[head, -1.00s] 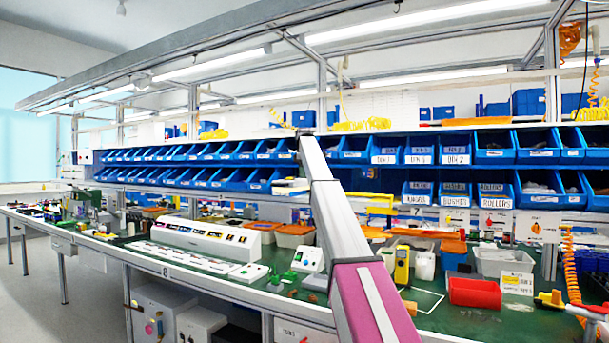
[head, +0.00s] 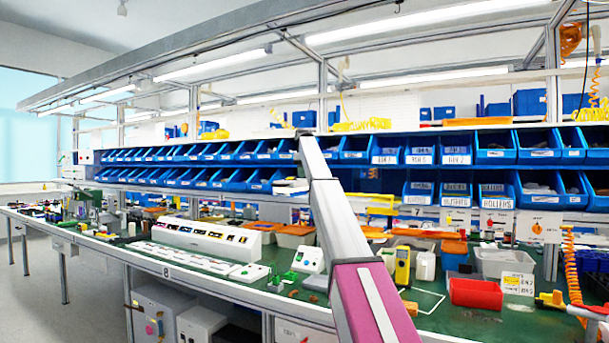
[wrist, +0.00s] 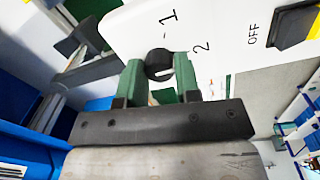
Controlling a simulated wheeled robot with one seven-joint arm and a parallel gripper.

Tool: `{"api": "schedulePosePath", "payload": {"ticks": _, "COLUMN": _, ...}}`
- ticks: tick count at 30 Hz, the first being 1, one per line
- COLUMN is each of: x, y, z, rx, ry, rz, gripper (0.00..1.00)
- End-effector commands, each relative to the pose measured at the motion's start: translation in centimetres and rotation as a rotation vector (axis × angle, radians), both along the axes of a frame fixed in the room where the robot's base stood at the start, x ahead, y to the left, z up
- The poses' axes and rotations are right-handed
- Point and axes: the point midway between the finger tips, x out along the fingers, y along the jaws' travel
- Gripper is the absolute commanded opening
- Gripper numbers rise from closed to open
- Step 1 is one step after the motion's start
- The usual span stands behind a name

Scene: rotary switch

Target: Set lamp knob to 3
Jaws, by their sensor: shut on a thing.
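In the wrist view, a round black knob (wrist: 158,61) sits on a white panel (wrist: 228,28). The printed marks "1" and "2" show beside the knob, with "OFF" further right; no "3" shows. My gripper (wrist: 158,70) has two green fingers, one on each side of the knob, shut on it. The fingers cover the knob's sides, and I cannot tell which mark it points at. In the head view my arm rises across the bench, and my gripper cannot be made out there.
A black and yellow switch (wrist: 294,27) stands on the panel at the upper right of the wrist view. Blue bins (head: 455,150) line the shelves in the head view. A red bin (head: 475,294) and a yellow device (head: 402,266) stand on the green bench top.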

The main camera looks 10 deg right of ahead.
Motion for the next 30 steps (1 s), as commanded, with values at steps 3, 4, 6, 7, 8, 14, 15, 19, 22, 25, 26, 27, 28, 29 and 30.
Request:
{"api": "schedulePosePath", "payload": {"ticks": 3, "x": 0.02, "y": -0.08, "z": -0.12, "rx": -0.001, "ry": -0.001, "rz": -0.003, "gripper": 0.07}}
{"api": "schedulePosePath", "payload": {"ticks": 4, "x": 0.01, "y": -0.09, "z": -0.13, "rx": -0.001, "ry": 0.000, "rz": -0.003, "gripper": 0.07}}
{"api": "schedulePosePath", "payload": {"ticks": 6, "x": -0.01, "y": -0.08, "z": -0.15, "rx": -0.001, "ry": 0.000, "rz": -0.003, "gripper": 0.07}}
{"api": "schedulePosePath", "payload": {"ticks": 7, "x": -0.01, "y": -0.08, "z": -0.15, "rx": -0.001, "ry": 0.001, "rz": -0.003, "gripper": 0.07}}
{"api": "schedulePosePath", "payload": {"ticks": 8, "x": -0.01, "y": -0.09, "z": -0.16, "rx": -0.001, "ry": 0.001, "rz": -0.002, "gripper": 0.07}}
{"api": "schedulePosePath", "payload": {"ticks": 14, "x": -0.07, "y": -0.07, "z": -0.19, "rx": -0.001, "ry": 0.002, "rz": -0.001, "gripper": 0.56}}
{"api": "schedulePosePath", "payload": {"ticks": 15, "x": -0.09, "y": -0.05, "z": -0.19, "rx": -0.001, "ry": 0.002, "rz": -0.001, "gripper": 0.56}}
{"api": "schedulePosePath", "payload": {"ticks": 19, "x": -0.12, "y": -0.02, "z": -0.17, "rx": 0.000, "ry": 0.003, "rz": -0.001, "gripper": 0.56}}
{"api": "schedulePosePath", "payload": {"ticks": 22, "x": -0.11, "y": -0.03, "z": -0.15, "rx": -0.001, "ry": 0.002, "rz": -0.001, "gripper": 0.56}}
{"api": "schedulePosePath", "payload": {"ticks": 25, "x": -0.07, "y": -0.01, "z": -0.06, "rx": -0.001, "ry": 0.002, "rz": -0.001, "gripper": 0.56}}
{"api": "schedulePosePath", "payload": {"ticks": 26, "x": -0.04, "y": -0.01, "z": 0.01, "rx": -0.001, "ry": 0.002, "rz": -0.001, "gripper": 0.56}}
{"api": "schedulePosePath", "payload": {"ticks": 27, "x": 0.02, "y": 0.03, "z": 0.14, "rx": -0.001, "ry": 0.002, "rz": -0.001, "gripper": 0.56}}
{"api": "schedulePosePath", "payload": {"ticks": 28, "x": 0.08, "y": 0.05, "z": 0.28, "rx": -0.001, "ry": 0.002, "rz": -0.001, "gripper": 0.56}}
{"api": "schedulePosePath", "payload": {"ticks": 29, "x": 0.16, "y": 0.09, "z": 0.44, "rx": 0.000, "ry": 0.001, "rz": -0.001, "gripper": 0.56}}
{"api": "schedulePosePath", "payload": {"ticks": 30, "x": 0.28, "y": 0.15, "z": 0.73, "rx": 0.000, "ry": 0.001, "rz": -0.001, "gripper": 0.56}}
